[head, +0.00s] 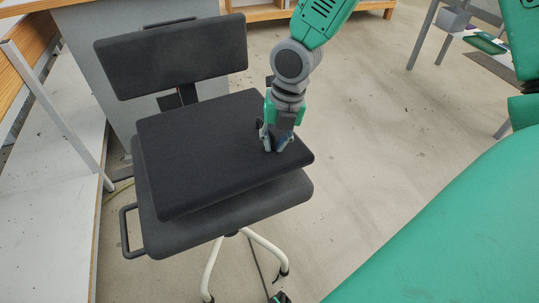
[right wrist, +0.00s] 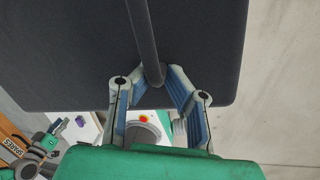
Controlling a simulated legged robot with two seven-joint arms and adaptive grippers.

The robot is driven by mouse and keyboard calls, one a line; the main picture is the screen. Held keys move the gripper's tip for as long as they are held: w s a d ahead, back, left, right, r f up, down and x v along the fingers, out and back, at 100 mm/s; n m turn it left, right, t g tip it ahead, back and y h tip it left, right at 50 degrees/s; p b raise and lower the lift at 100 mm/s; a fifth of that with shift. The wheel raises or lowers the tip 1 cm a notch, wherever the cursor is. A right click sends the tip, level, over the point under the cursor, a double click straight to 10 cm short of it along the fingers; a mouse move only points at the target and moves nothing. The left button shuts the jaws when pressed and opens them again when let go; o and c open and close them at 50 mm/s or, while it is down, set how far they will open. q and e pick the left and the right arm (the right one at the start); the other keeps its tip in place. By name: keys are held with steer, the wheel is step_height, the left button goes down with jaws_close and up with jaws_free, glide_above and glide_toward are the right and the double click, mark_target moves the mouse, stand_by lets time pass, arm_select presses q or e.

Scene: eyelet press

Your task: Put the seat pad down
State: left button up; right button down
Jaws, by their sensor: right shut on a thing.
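The seat pad (head: 205,145) is a thick dark square cushion over the seat of a dark office chair (head: 240,214). It is turned and shifted relative to the seat, whose front and right edges show below it. I cannot tell whether the pad touches the seat. My right gripper (head: 274,143) comes from above to the pad's right side. In the right wrist view, the right gripper (right wrist: 158,84) is shut on a dark strap (right wrist: 143,40) running across the pad (right wrist: 65,50). My left gripper does not show clearly.
The chair's backrest (head: 172,58) rises behind the pad. A white bench (head: 50,190) with a metal leg stands close at left. A grey panel (head: 95,75) is behind the chair. Open concrete floor (head: 370,130) lies to the right, with a table (head: 480,40) at the far right.

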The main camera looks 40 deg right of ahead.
steer(key=f+b, duration=0.2)
steer(key=f, duration=0.3)
steer(key=shift+d+f, duration=0.1)
steer(key=shift+d, duration=0.1)
steer(key=shift+a, duration=0.1)
steer(key=c, duration=1.6)
jaws_free()
steer(key=r+p, duration=0.2)
steer(key=r, duration=0.2)
steer(key=d+r+p, duration=0.1)
steer(key=r+p, duration=0.1)
steer(key=r, duration=0.2)
steer(key=s+r+p, duration=0.1)
steer(key=r+p, duration=0.1)
steer(key=r, duration=0.2)
steer(key=shift+d, duration=0.35)
